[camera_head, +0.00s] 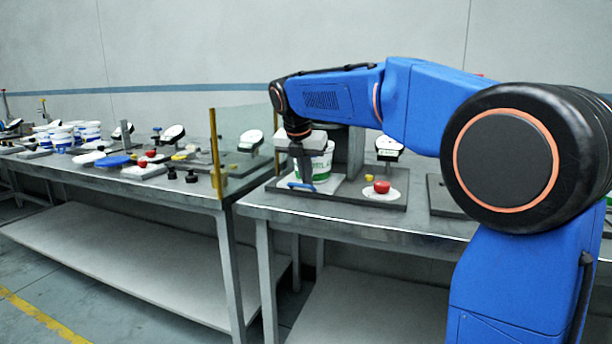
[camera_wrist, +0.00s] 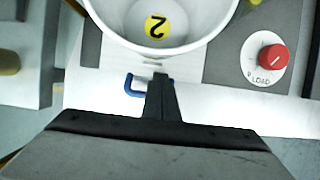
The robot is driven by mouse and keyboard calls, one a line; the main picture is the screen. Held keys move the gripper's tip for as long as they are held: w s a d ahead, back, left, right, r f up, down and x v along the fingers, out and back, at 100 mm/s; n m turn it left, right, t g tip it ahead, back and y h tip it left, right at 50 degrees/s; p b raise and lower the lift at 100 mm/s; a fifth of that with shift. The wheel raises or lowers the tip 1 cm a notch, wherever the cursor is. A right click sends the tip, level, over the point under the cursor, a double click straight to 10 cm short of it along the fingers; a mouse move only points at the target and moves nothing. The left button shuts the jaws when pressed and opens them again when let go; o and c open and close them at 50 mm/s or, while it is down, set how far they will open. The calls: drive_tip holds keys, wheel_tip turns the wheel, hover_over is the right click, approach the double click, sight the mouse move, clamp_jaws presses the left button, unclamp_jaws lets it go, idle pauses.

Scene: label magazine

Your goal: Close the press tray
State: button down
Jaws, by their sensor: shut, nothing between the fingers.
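The press tray (camera_head: 328,186) is a pale flat plate at the front of the press on the right-hand bench. It also shows in the wrist view (camera_wrist: 95,92). A white tub (camera_head: 322,166) stands on it, open at the top in the wrist view (camera_wrist: 190,45), with a yellow "2" disc inside. The tray's blue handle (camera_head: 298,186) is at its front edge, and in the wrist view (camera_wrist: 131,86) it is partly hidden by my fingers. My gripper (camera_wrist: 157,80) is shut and empty, pointing down at the handle, close beside the tub. I cannot tell if it touches either.
A red knob (camera_head: 381,187) on a white dial marked "LOAD" sits right of the tray, with a yellow button (camera_head: 369,178) behind it. The grey press column (camera_head: 350,155) stands behind the tub. A clear panel with a yellow post (camera_head: 215,150) stands to the left.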

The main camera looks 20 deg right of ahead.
drive_tip(key=w+d, duration=0.2)
drive_tip(key=w, duration=0.1)
drive_tip(key=shift+w+d, duration=0.25)
idle(0.4)
